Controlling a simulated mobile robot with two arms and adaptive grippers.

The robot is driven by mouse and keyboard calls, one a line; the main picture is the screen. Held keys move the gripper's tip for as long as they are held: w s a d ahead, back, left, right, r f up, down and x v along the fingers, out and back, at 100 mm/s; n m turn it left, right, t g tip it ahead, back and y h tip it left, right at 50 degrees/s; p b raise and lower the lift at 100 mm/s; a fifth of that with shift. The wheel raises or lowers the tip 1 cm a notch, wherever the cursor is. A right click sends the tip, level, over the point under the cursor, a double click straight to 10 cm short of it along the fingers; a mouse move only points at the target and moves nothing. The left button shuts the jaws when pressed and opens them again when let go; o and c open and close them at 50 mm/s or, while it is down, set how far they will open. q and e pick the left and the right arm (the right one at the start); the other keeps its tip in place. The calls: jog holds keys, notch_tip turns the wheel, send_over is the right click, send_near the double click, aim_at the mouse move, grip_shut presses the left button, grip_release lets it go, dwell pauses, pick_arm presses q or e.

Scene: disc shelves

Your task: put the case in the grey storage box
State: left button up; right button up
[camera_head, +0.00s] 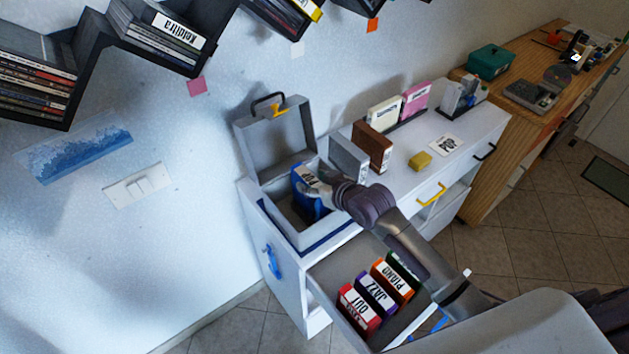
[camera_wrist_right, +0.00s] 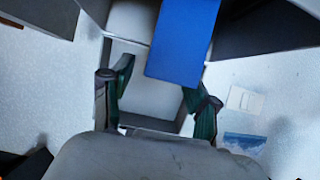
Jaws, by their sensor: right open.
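The blue case (camera_head: 308,182), with a white label on its top end, stands upright in the grey storage box (camera_head: 275,213) in the head view, its top near the rim. The box's lid (camera_head: 275,137) is open, tilted back against the wall. My right gripper (camera_head: 318,190) is at the box's right side, right beside the case, and partly hides it. In the right wrist view the blue case (camera_wrist_right: 183,40) fills the upper middle. The open fingers of my right gripper (camera_wrist_right: 157,75) show on either side below it. My left gripper is not in view.
An open drawer (camera_head: 325,280) below holds several labelled cases (camera_head: 376,292). Black shelves (camera_head: 92,45) hang above on the wall.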

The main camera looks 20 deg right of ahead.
jog(key=shift+r, duration=0.2)
jog(key=b+v, duration=0.1)
jog(key=v, duration=1.1)
jog(key=shift+b, duration=0.4)
jog(key=shift+f, duration=0.15)
